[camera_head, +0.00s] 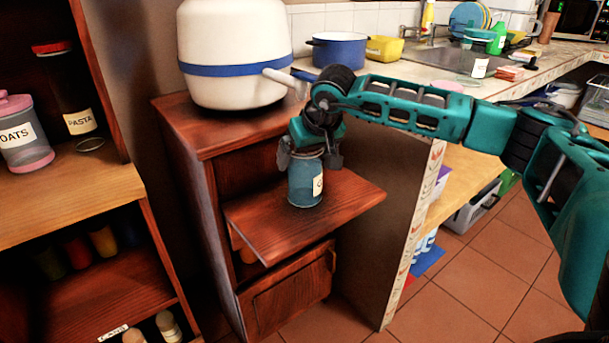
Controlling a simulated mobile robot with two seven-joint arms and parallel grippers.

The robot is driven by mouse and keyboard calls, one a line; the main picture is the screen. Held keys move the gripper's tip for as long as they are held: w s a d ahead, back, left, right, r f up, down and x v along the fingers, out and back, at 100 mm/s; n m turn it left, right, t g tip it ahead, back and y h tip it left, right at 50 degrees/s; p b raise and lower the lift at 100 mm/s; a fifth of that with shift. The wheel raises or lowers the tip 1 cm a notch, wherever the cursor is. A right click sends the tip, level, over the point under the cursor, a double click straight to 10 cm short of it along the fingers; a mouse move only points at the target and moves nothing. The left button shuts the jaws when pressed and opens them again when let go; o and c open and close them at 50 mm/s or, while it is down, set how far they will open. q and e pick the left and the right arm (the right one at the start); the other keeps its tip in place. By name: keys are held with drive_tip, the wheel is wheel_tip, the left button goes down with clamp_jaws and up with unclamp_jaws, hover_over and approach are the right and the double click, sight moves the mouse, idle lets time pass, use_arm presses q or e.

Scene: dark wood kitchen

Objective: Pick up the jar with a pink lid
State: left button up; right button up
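A jar with a pink lid (14,104), labelled OATS, stands upright on the wooden shelf at the far left; its left side is cut off by the picture edge. My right gripper (310,160) is far to the right of it, pointing down over a blue jar (305,188) with a white label. The two fingers are spread on either side of that jar's top, and its lid is hidden by the gripper. The right finger looks slightly apart from the jar. The blue jar is upright on a lowered wooden flap (350,198). My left gripper is not in view.
A dark PASTA jar (76,95) with a red lid stands right of the oats jar. A white cooker (235,50) sits on the cabinet top behind my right wrist. A shelf of small jars (104,240) is below. Tiled floor (500,250) is open at right.

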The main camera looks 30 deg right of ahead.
drive_tip(key=c, duration=1.6)
drive_tip(key=shift+r, duration=0.15)
drive_tip(key=shift+c, duration=0.8)
drive_tip(key=shift+r+p, duration=0.15)
drive_tip(key=shift+p, duration=0.15)
